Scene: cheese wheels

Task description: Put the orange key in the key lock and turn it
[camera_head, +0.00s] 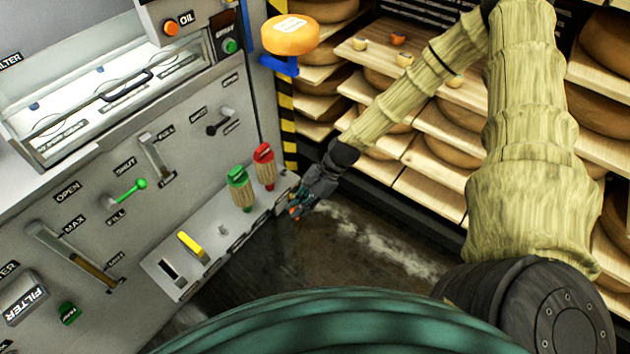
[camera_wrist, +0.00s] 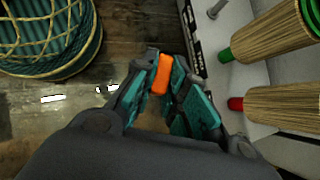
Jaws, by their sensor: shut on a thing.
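My gripper (camera_head: 300,206) is low beside the right end of the control panel's ledge. In the wrist view my gripper (camera_wrist: 162,82) is shut on the orange key (camera_wrist: 161,73); only its orange part shows clearly between the fingers. In the head view the orange key (camera_head: 293,211) is a small patch at the fingertips. I cannot make out the key lock for sure. A small metal fitting (camera_head: 222,230) sits on the ledge, left of the gripper; a small metal peg (camera_wrist: 215,10) shows at the top of the wrist view.
A yellow handle (camera_head: 193,247) is further left. Shelves of cheese wheels (camera_head: 610,45) fill the right. A rope-wrapped teal object (camera_wrist: 50,35) is at the wrist view's left. Wet floor lies below.

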